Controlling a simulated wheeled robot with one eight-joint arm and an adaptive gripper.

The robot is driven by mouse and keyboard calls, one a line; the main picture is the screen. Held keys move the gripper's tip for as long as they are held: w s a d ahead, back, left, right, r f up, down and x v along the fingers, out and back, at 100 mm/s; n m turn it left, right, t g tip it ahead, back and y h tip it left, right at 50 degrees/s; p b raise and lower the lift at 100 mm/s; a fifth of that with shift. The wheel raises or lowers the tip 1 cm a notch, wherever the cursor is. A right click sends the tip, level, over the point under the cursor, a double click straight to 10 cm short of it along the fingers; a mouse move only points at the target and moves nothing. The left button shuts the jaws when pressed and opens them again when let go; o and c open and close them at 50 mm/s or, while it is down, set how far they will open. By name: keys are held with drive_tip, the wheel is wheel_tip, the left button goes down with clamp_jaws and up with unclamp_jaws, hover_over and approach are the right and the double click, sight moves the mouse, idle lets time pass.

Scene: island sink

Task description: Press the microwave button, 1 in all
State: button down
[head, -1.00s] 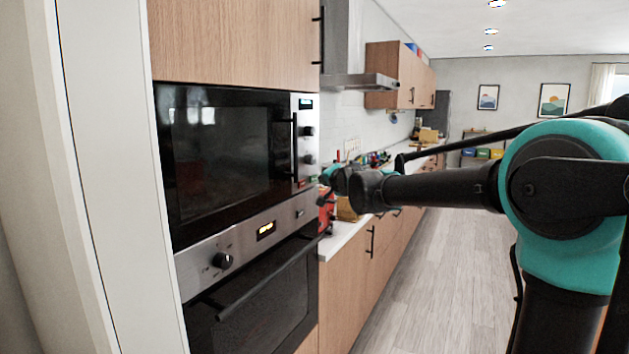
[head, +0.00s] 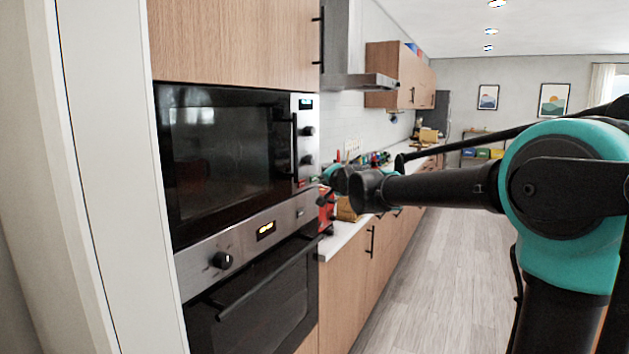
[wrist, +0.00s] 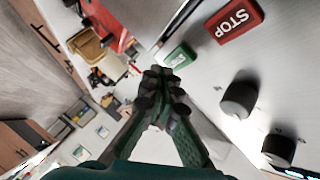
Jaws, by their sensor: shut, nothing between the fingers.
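The built-in microwave (head: 225,150) has a dark glass door and a steel control panel on its right side. In the wrist view the panel carries a red STOP button (wrist: 237,21) and a smaller green button (wrist: 180,57). My gripper (wrist: 164,85) is shut and empty, its fingertips pointing at the panel close to the green button. I cannot tell whether they touch it. In the head view my gripper (head: 324,188) is small and dark beside the panel's lower right edge, partly hidden by my own arm.
Two round knobs (wrist: 240,97) stick out from the panel near my gripper. An oven (head: 262,300) with a long bar handle sits below the microwave. A counter (head: 345,237) with a red object (head: 326,208) and other items runs off to the right. The floor (head: 430,270) is clear.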

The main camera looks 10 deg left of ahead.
drive_tip(key=shift+a, duration=0.1)
drive_tip(key=shift+w+a, duration=0.15)
drive_tip(key=shift+a, duration=0.15)
